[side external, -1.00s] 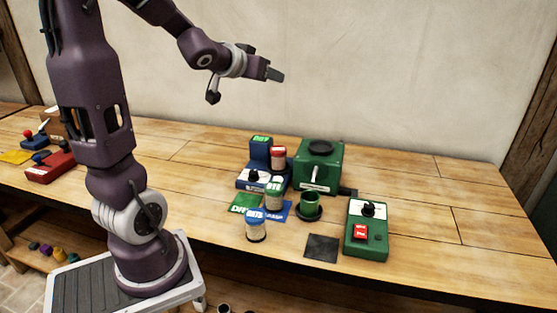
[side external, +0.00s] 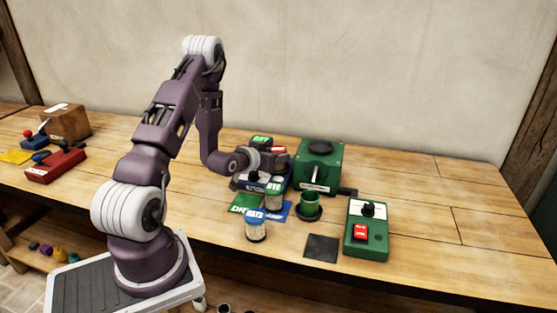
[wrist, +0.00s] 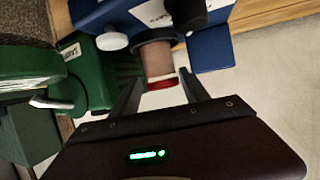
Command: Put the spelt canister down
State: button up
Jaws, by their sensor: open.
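A canister with a red lid (side external: 279,149) is at the blue machine (side external: 243,184); its label cannot be read, so I cannot tell if it is the spelt one. In the wrist view the canister (wrist: 158,58) is between the two fingers of my open gripper (wrist: 163,78), with its red lid toward the gripper. In the side view my gripper (side external: 283,160) covers most of its body.
A green mill (side external: 320,165) is right of the canister, with a green cup (side external: 310,200) before it. A green control box (side external: 367,232) with a red switch and a dark square mat (side external: 321,248) are at front right. A green card (side external: 244,203) lies flat. The table's right end is clear.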

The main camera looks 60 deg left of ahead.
jog(key=x, duration=0.3)
jog(key=f+x, duration=0.1)
jog(key=x, duration=0.3)
jog(key=shift+f, duration=0.2)
jog(key=shift+s, duration=0.1)
grip_shut()
notch_tip(320, 180, up, 10)
notch_tip(320, 180, up, 9)
jog(key=m+t+h, duration=0.2)
jog(key=m+h, duration=0.3)
send_over(329, 143)
notch_tip(329, 143, down, 10)
jog(key=shift+r, duration=0.2)
